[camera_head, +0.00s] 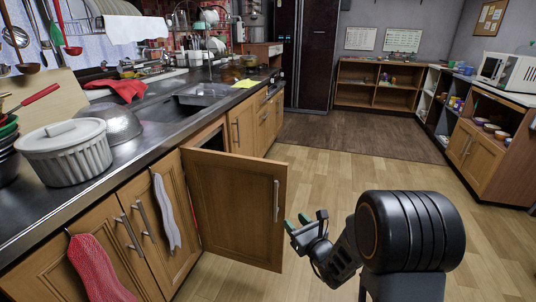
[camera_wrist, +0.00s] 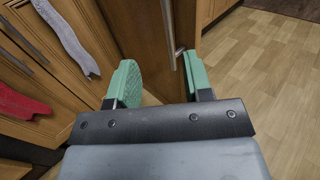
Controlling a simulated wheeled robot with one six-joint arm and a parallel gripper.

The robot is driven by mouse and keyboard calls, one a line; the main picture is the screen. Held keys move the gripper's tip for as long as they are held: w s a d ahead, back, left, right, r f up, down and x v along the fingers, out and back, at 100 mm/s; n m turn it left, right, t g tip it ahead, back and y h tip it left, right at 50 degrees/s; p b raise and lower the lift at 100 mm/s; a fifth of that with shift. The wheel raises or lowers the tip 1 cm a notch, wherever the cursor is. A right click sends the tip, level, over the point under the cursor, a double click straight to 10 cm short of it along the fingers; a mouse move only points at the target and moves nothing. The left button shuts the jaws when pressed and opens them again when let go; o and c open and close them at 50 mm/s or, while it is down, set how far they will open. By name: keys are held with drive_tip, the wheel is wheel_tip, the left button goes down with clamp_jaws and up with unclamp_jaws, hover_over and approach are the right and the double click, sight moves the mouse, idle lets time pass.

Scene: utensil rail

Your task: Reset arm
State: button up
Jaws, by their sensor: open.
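My gripper (camera_head: 305,222) is at the lower middle of the head view, just right of an open cabinet door (camera_head: 240,205). Its green fingertips also show in the wrist view (camera_wrist: 160,85), spread apart with nothing held between them. The door's vertical metal handle (camera_head: 276,200) is near the fingertips. In the wrist view the handle (camera_wrist: 169,35) lies beyond the gap between the fingers, and no contact with it shows. My black arm bends back to the right of the door.
The open door juts into the floor space. Towels (camera_head: 165,212) hang on cabinet handles to the left. A counter (camera_head: 150,135) with a white pot (camera_head: 66,155) and a sink runs along the left. The wooden floor (camera_head: 330,165) to the right is clear up to the shelves (camera_head: 375,85).

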drive_tip(key=s+a+r+n+g+y+p, duration=0.3)
drive_tip(key=s+a+r+n+g+p, duration=0.3)
drive_tip(key=r+n, duration=0.3)
drive_tip(key=s+a+r+n+g+y+p, duration=0.2)
drive_tip(key=s+a+r+n+g+p, duration=0.2)
drive_tip(key=s+r+n+g+p, duration=0.45)
drive_tip(key=s+d+r+n+t+h+p, duration=0.1)
drive_tip(key=s+d+r+n+h+p, duration=0.1)
drive_tip(key=d+r+n+h+p, duration=0.4)
drive_tip(key=s+d+r+n+h+p, duration=0.3)
drive_tip(key=d+r+n+h+p, duration=0.3)
drive_tip(key=r, duration=0.4)
drive_tip(key=shift+s+d+r+n+t+p, duration=0.2)
drive_tip(key=shift+d+r+n+t+p, duration=0.2)
drive_tip(key=shift+n+p, duration=0.6)
drive_tip(key=shift+d, duration=0.15)
